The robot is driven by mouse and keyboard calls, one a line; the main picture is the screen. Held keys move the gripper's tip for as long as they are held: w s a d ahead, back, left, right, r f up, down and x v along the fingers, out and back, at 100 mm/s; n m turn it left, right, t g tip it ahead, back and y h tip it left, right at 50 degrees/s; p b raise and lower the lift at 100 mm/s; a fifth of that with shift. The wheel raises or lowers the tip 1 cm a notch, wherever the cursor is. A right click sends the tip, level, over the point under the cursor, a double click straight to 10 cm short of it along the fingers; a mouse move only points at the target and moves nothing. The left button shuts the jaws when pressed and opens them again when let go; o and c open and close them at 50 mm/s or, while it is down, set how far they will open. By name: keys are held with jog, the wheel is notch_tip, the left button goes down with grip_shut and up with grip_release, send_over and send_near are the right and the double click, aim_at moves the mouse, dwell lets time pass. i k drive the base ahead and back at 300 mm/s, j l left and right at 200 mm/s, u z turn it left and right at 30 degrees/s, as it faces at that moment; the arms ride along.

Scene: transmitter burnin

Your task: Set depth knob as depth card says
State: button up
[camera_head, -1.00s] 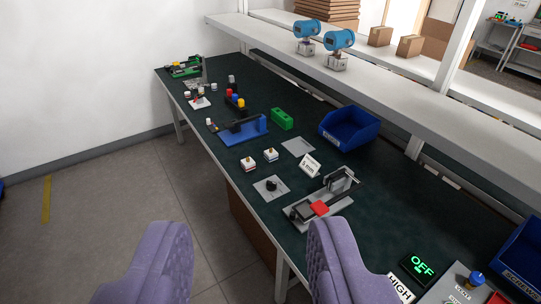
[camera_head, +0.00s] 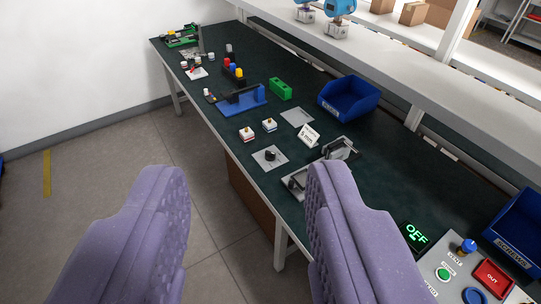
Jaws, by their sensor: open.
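A black knob (camera_head: 270,155) sits on a square grey plate (camera_head: 261,163) near the front edge of the green bench. I cannot read its setting at this size. A small white card (camera_head: 308,135) stands behind and right of the knob; its lettering is tiny and looks like "5 mm". My gripper (camera_head: 247,177) shows as two purple padded fingers, wide apart, with nothing between them. It is open, in front of the bench, apart from the knob, which shows in the gap between the fingers. The right finger hides part of a grey lever fixture (camera_head: 342,147).
Two small white blocks with coloured bands (camera_head: 247,134) stand left of the knob. A blue fixture (camera_head: 238,103), green block (camera_head: 281,88) and blue bin (camera_head: 349,97) lie beyond. A lit "OFF" display (camera_head: 416,234) and a button panel (camera_head: 455,272) are at lower right.

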aim_at(269, 157)
jog(key=i+j+u, duration=0.1)
jog(key=i+j, duration=0.15)
jog(key=i, duration=0.95)
jog(key=i+j+u, duration=0.15)
jog(key=i, duration=1.05)
